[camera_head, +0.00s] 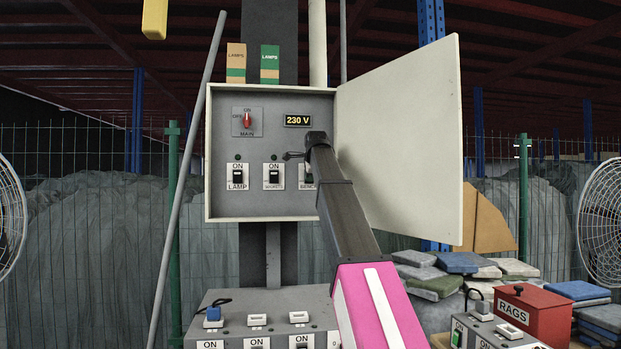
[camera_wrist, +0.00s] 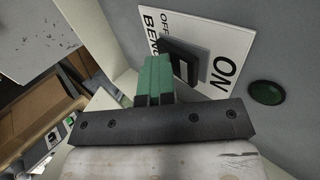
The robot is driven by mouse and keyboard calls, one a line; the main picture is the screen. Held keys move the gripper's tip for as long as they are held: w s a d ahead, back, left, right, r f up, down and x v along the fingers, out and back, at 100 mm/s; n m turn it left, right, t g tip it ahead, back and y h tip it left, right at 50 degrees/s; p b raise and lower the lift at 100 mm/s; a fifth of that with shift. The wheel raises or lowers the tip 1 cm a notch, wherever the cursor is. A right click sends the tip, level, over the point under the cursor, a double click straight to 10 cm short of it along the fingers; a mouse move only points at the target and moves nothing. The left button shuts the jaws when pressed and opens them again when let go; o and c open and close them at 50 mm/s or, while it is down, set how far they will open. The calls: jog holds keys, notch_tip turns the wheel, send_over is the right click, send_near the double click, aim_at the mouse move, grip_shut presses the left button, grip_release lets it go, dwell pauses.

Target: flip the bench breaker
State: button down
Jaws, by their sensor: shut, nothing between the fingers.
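The bench breaker (camera_wrist: 181,61) is a black switch on a white plate marked ON, OFF and BENCH in the wrist view. Its plate (camera_head: 307,185) shows in the head view at the right of a row of 3, partly hidden behind my gripper. Whether the switch is at ON or OFF is hard to tell. My gripper (camera_wrist: 154,78) is shut and empty, with its green fingertips close beside the switch; I cannot tell if they touch. A dark green lamp (camera_wrist: 266,92) sits past the ON end.
The grey panel box (camera_head: 225,208) also holds a LAMP breaker (camera_head: 238,177), a middle breaker (camera_head: 274,177), a red MAIN knob (camera_head: 247,121) and a 230 V display (camera_head: 298,120). Its open door (camera_head: 405,140) stands right of my arm. A lower switch box (camera_head: 232,311) is below.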

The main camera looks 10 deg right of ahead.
jog(key=shift+w+r, duration=0.15)
jog(key=shift+r, duration=0.8)
